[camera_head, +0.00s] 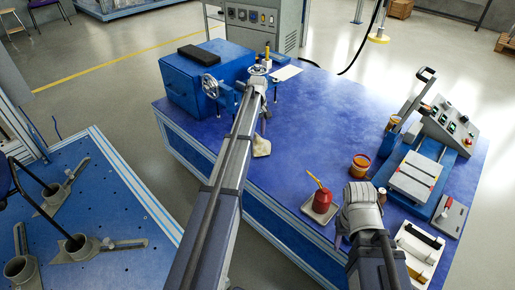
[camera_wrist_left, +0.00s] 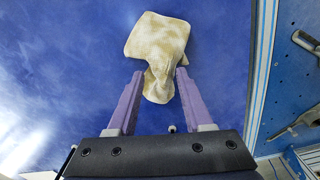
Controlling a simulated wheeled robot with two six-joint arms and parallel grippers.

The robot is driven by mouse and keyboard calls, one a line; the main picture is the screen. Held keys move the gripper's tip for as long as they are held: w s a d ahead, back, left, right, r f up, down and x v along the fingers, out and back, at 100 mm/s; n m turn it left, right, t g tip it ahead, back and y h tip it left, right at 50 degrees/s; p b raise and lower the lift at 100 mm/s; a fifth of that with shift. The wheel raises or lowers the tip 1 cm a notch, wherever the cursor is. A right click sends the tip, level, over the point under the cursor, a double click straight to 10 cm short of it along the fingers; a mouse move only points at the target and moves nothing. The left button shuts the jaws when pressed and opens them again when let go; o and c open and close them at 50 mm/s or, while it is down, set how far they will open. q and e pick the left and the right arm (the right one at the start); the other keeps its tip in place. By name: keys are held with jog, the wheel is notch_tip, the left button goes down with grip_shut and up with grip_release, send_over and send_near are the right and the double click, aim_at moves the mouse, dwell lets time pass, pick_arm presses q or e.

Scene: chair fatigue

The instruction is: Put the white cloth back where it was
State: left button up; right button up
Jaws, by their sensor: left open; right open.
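The white cloth (camera_head: 261,147), cream and crumpled, lies on the blue tabletop (camera_head: 300,125) near its left edge. In the left wrist view the cloth (camera_wrist_left: 157,38) lies flat and wide at the top and narrows to a fold between the fingertips. My left gripper (camera_head: 264,126) points down at the cloth. In the left wrist view its purple fingers (camera_wrist_left: 160,76) are open on either side of the narrow fold; I cannot tell if they touch it. My right gripper (camera_head: 341,242) is open near the table's front edge, mostly hidden behind its wrist.
A blue box (camera_head: 190,83) and a vise handwheel (camera_head: 210,86) stand behind the cloth. A red pot with a brush (camera_head: 321,201) and an orange-rimmed can (camera_head: 360,166) stand near my right arm. A machine with a control panel (camera_head: 450,127) is at the right. The middle of the table is clear.

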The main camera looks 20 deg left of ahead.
pick_arm(q)
jog(key=o, duration=0.4)
jog(key=shift+r, duration=0.15)
notch_tip(320, 180, up, 8)
jog(key=p, duration=0.7)
jog(key=shift+f+p, duration=0.25)
jog(key=shift+p, duration=0.15)
